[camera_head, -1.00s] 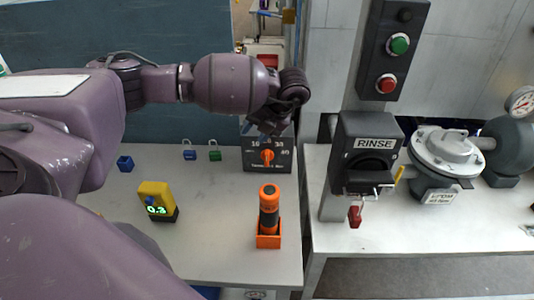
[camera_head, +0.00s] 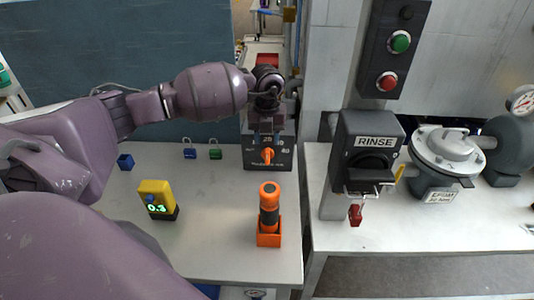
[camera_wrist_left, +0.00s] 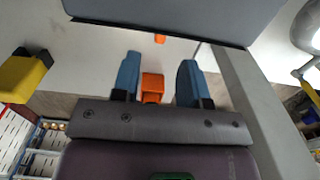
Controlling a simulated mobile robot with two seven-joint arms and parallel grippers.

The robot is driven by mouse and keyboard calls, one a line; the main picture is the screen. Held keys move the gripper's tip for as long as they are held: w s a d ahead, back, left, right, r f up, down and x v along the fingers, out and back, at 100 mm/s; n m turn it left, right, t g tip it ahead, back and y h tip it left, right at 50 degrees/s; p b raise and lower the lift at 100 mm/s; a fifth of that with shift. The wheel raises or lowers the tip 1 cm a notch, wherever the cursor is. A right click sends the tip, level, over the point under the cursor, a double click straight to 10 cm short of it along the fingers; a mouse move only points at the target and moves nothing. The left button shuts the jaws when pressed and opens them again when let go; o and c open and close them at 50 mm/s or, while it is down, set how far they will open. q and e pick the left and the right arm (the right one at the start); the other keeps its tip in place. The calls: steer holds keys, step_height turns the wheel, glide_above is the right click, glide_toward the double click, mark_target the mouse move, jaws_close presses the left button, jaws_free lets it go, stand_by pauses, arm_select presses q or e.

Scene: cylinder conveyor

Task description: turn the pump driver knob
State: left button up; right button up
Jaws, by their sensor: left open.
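The pump driver is a black box (camera_head: 281,165) with a numbered dial at the back right of the left bench. Its orange knob (camera_head: 267,156) is on the front face. My left gripper (camera_head: 266,138) points down just above the knob in the head view and covers the upper part of the box. In the left wrist view its two blue fingers (camera_wrist_left: 157,85) are apart with nothing held between them. A small orange piece below the dark edge there looks like the knob (camera_wrist_left: 159,38). Contact with the knob cannot be told. My right gripper is not in view.
An orange and black torch (camera_head: 269,212) stands in an orange holder in front of the driver. A yellow meter (camera_head: 157,198) reading 0.3 and blue and green padlocks (camera_head: 215,153) are to the left. A RINSE unit (camera_head: 367,150) stands to the right.

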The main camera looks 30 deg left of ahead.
mark_target(267, 153)
arm_select(q)
step_height(267, 153, down, 6)
steer(key=shift+f, duration=0.25)
jaws_close()
stand_by(0.3)
